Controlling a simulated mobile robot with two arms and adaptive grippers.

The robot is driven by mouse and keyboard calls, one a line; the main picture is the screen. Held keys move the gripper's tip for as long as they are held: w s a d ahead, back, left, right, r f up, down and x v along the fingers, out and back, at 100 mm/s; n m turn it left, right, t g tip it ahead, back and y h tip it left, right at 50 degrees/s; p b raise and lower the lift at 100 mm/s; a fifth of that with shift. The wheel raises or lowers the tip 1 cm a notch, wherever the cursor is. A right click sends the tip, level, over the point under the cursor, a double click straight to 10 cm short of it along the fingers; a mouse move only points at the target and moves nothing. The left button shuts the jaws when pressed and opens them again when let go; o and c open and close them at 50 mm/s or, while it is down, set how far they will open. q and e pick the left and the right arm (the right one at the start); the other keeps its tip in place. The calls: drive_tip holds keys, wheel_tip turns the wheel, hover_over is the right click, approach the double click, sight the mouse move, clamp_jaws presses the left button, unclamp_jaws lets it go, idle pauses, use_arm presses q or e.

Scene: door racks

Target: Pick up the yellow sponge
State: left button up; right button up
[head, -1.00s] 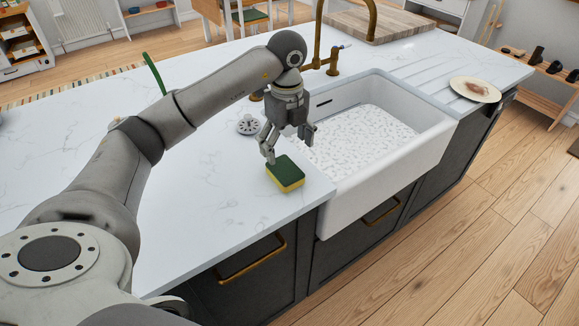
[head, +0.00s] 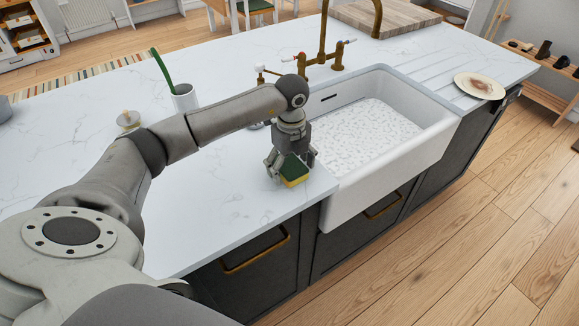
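The yellow sponge (head: 295,180), with a dark green top, lies on the white marble counter just left of the sink. My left gripper (head: 292,164) points down over it, with one finger on each side of the sponge. The fingers are spread wide, and firm contact with the sponge is not visible. The gripper hides part of the sponge's top. My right gripper is not in view.
The white sink (head: 400,165) is right of the sponge, with a brass tap (head: 328,62) behind it. A white cup with a green-handled brush (head: 183,97) and a small wooden-knobbed item (head: 129,120) stand behind my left arm. A dirty plate (head: 479,86) lies at the right.

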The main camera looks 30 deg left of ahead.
sight(291, 165)
use_arm(q)
drive_tip(key=c, duration=0.6)
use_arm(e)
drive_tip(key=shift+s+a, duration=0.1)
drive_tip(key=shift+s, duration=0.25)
use_arm(q)
drive_tip(key=shift+r, duration=0.1)
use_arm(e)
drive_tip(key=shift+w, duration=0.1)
